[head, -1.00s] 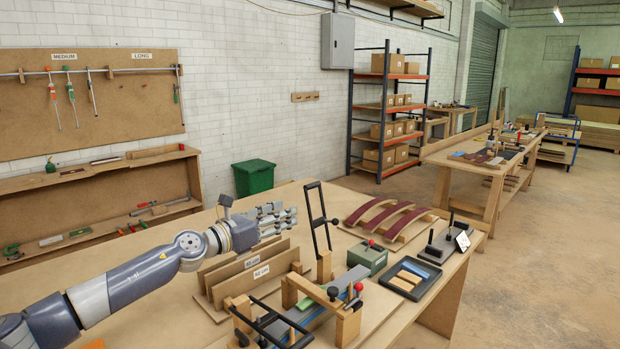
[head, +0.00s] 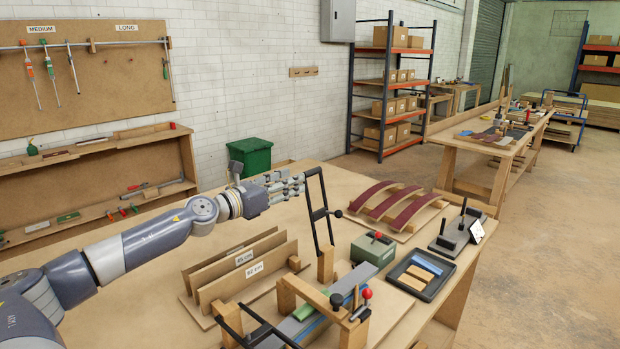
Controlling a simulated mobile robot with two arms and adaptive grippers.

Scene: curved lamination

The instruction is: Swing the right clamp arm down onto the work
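A black clamp arm (head: 319,208) stands upright on a wooden post (head: 326,264) at the far end of the jig, with a dark knob (head: 337,213) at its side. My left gripper (head: 300,182) is at its upper end, just left of the frame, with its fingers apart. Whether they touch the bar I cannot tell. A second black clamp arm (head: 262,334) lies low at the near end. The work is a grey and green strip (head: 352,279) in the jig, partly hidden by a wooden bridge. My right gripper is not in view.
A green box (head: 373,250), a black tray (head: 424,274) and a panel with curved red strips (head: 392,207) lie to the right. The table's back left is clear.

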